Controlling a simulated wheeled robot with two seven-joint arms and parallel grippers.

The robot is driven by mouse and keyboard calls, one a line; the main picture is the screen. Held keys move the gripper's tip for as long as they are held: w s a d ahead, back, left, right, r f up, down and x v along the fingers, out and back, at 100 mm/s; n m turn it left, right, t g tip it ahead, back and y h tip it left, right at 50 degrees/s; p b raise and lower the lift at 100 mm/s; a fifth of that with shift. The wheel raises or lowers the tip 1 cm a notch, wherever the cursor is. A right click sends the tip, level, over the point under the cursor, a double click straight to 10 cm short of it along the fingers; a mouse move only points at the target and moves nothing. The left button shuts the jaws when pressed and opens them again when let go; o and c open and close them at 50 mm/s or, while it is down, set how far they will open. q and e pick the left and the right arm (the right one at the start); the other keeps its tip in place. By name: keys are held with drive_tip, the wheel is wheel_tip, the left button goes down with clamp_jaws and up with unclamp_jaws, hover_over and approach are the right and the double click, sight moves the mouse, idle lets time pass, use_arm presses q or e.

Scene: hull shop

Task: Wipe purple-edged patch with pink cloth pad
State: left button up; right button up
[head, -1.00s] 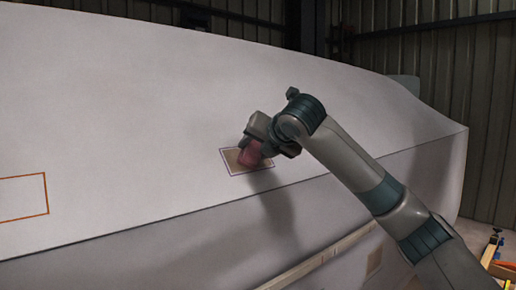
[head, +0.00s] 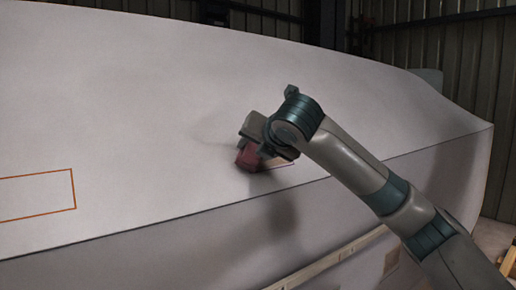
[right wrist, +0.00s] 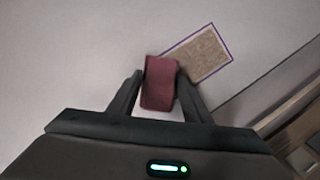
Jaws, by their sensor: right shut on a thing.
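The pink cloth pad (head: 248,156) is held in my right gripper (head: 264,146) against or just off the pale hull side. In the right wrist view the pad (right wrist: 160,88) sits between the two fingers of the right gripper (right wrist: 160,76). The purple-edged patch (right wrist: 207,55) is a brown rectangle up and right of the pad there. The pad covers its lower left end in that picture. In the head view only a sliver of the patch (head: 277,163) shows, right of the pad, with my gripper hiding the rest. I cannot tell whether the pad touches the surface. My left gripper is not in view.
An orange-outlined rectangle (head: 38,192) lies on the hull (head: 130,110) at the left. A hull edge runs below the patch, with a lower panel and a light strip (head: 320,262) under it.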

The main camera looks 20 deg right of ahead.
drive_tip(key=shift+w+a+f, duration=0.25)
drive_tip(key=shift+w+f, duration=0.4)
drive_tip(key=shift+w, duration=0.1)
idle(0.8)
drive_tip(key=shift+d, duration=0.15)
drive_tip(key=shift+w+d+p, duration=0.25)
drive_tip(key=shift+d+p, duration=0.15)
drive_tip(key=shift+d, duration=0.25)
drive_tip(key=shift+w+d+p, duration=0.2)
drive_tip(key=shift+d+p, duration=0.15)
drive_tip(key=shift+d, duration=0.25)
drive_tip(key=shift+w+d+p, duration=0.25)
drive_tip(key=shift+d+p, duration=0.05)
drive_tip(key=shift+d, duration=0.4)
drive_tip(key=shift+w+d+p, duration=0.25)
drive_tip(key=shift+d+p, duration=0.05)
drive_tip(key=shift+d, duration=0.35)
drive_tip(key=shift+w+d+p, duration=0.25)
drive_tip(key=shift+d+p, duration=0.2)
drive_tip(key=shift+d, duration=0.15)
drive_tip(key=shift+w+d, duration=0.15)
drive_tip(key=shift+d, duration=0.45)
drive_tip(key=shift+w+d, duration=0.1)
drive_tip(key=shift+d, duration=0.05)
